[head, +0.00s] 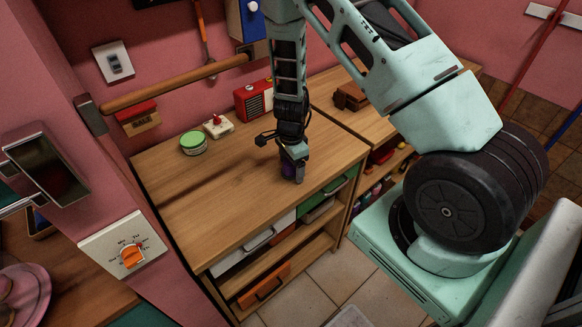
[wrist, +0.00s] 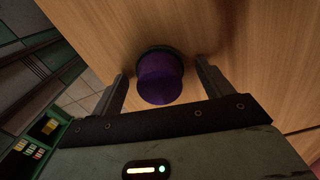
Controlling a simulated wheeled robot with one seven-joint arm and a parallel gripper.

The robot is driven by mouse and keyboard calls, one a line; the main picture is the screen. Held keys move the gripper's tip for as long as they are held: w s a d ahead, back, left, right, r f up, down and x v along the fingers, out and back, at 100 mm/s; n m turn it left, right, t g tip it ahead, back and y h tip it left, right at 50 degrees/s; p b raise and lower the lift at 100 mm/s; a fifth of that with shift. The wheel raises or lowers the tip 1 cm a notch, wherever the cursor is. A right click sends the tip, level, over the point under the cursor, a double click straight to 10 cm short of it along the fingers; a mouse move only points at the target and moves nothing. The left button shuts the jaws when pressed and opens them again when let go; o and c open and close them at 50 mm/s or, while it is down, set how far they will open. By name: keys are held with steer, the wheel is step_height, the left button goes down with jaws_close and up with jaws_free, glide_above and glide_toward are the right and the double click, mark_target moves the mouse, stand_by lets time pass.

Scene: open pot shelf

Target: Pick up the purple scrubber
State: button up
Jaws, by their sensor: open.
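The purple scrubber (wrist: 160,80) is a round purple piece with a dark rim at its far end. It rests on the wooden counter top near the counter's front edge. My gripper (wrist: 162,82) is open, with one finger on each side of the scrubber and a visible gap on both sides. In the head view my gripper (head: 294,172) points down at the counter top, and only a small purple patch of the scrubber (head: 288,170) shows beside the fingers; the rest is hidden.
On the counter top (head: 220,190) stand a green round tin (head: 193,143), a small white item with a red knob (head: 217,125) and a red radio-like box (head: 254,100) near the wall. The counter's left part is clear. Shelves with drawers (head: 268,283) lie below its front edge.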

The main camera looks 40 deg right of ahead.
steer(key=c, duration=1.2)
steer(key=shift+o, duration=0.2)
steer(key=shift+r, duration=0.15)
step_height(320, 180, up, 10)
steer(key=shift+f+b, duration=0.1)
steer(key=shift+b, duration=0.3)
steer(key=o, duration=0.3)
steer(key=shift+c, duration=0.6)
